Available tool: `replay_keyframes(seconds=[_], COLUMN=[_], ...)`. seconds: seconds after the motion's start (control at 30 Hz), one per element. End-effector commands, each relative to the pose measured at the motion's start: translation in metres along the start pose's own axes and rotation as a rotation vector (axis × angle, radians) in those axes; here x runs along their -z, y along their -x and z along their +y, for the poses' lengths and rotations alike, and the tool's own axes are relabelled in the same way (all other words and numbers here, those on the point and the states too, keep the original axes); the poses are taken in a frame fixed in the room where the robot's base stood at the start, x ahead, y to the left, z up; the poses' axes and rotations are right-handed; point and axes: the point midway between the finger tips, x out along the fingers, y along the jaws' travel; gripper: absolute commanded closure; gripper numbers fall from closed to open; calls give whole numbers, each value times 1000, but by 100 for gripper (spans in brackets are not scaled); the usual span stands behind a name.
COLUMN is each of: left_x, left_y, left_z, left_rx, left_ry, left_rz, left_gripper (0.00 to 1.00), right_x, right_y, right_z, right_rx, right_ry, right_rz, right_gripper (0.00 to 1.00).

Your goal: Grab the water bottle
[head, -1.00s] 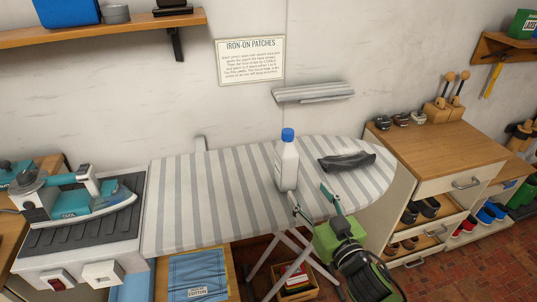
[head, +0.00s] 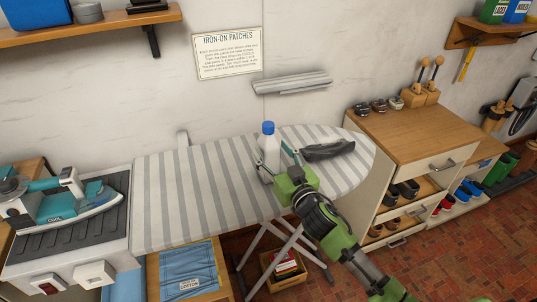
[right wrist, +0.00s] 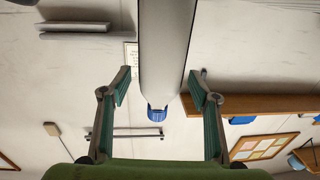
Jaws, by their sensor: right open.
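The white water bottle (head: 268,148) with a blue cap stands upright on the striped ironing board (head: 200,185). My right gripper (head: 273,158) is open, and its fingers are at the bottle, one to either side of it in the head view. In the right wrist view the bottle (right wrist: 166,50) shows upside down between the open fingertips (right wrist: 162,87), with gaps on both sides. I cannot tell how deep the bottle is between the fingers. My left gripper is not in view.
A dark folded cloth-like item (head: 328,150) lies on the board right of the bottle. A teal iron (head: 62,203) rests on a stand at the left. A wooden cabinet (head: 420,135) with shoes stands at the right. The board's left part is clear.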

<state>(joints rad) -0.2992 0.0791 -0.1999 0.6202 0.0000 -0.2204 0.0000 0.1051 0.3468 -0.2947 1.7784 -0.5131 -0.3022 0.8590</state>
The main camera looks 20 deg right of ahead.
Motion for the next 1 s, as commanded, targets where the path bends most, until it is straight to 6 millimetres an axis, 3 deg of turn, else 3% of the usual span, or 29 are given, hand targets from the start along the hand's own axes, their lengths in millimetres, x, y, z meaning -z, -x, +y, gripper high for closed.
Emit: replay_keyframes(seconds=[0.2, 0.47, 0.67, 0.7, 1.0], left_x=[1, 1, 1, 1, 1], left_y=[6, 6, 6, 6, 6], left_z=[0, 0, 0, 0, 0], left_rx=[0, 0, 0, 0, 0], left_ry=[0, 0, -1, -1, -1], left_rz=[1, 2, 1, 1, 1], left_gripper=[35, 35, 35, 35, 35], right_x=[1, -1, 0, 0, 3], right_y=[-24, -26, -26, -26, -26], right_z=[0, 0, 0, 0, 0], right_rx=[0, 1, 0, 0, 1], right_ry=[-1, 0, 0, 0, 0], right_rz=[0, -1, -1, -1, 3], right_gripper=[44, 44, 94, 97, 97])
